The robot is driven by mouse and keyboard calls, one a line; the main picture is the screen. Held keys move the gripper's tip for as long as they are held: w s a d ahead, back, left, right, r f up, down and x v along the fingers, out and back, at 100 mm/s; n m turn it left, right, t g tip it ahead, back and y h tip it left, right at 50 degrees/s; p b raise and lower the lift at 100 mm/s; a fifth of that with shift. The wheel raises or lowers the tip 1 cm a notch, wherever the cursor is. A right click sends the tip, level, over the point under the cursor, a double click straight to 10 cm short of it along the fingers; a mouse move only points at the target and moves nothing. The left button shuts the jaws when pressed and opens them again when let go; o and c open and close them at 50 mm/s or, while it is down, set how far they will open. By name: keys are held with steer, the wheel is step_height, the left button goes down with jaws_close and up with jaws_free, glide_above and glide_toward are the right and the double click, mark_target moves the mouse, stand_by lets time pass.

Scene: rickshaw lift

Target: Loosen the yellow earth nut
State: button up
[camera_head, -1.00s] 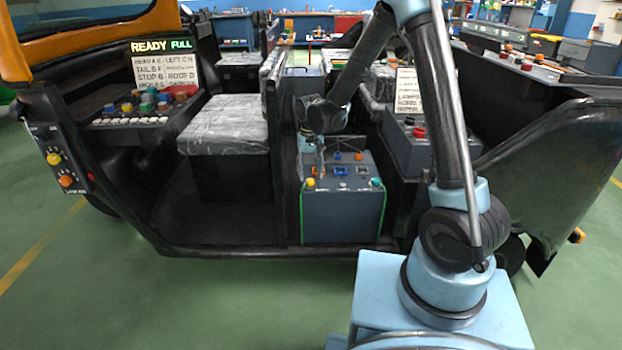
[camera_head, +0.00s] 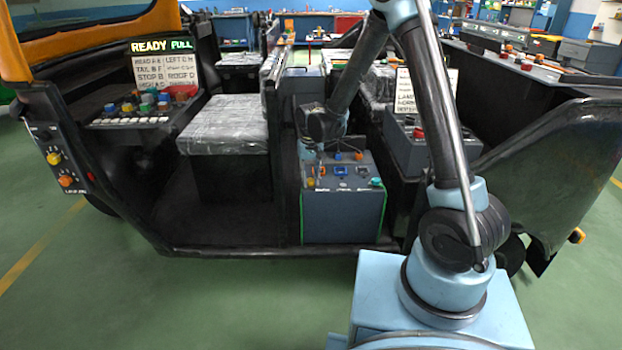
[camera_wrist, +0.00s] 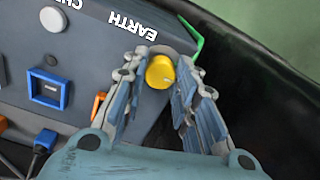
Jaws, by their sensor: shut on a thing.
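The yellow earth nut (camera_wrist: 160,72) shows in the wrist view beside the printed word EARTH, near the corner of the grey box. In the wrist view my gripper (camera_wrist: 162,75) has a finger on each side of the nut and is shut on it.
A blue square switch (camera_wrist: 48,89), a white round button (camera_wrist: 53,20) and a blue plug (camera_wrist: 44,141) sit on the box top. An orange part (camera_wrist: 99,104) lies close to my left finger. A green strip (camera_wrist: 192,40) runs along the box edge. A wrapped seat (camera_head: 225,125) stands left of the box.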

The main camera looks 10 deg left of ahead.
steer(key=n, duration=0.4)
steer(key=shift+n, duration=0.4)
steer(key=n, duration=0.5)
steer(key=shift+d+n, duration=0.1)
steer(key=shift+n, duration=0.2)
steer(key=n, duration=0.5)
steer(key=shift+w, duration=0.1)
steer(key=shift+n, duration=2.5)
steer(key=shift+w, duration=0.1)
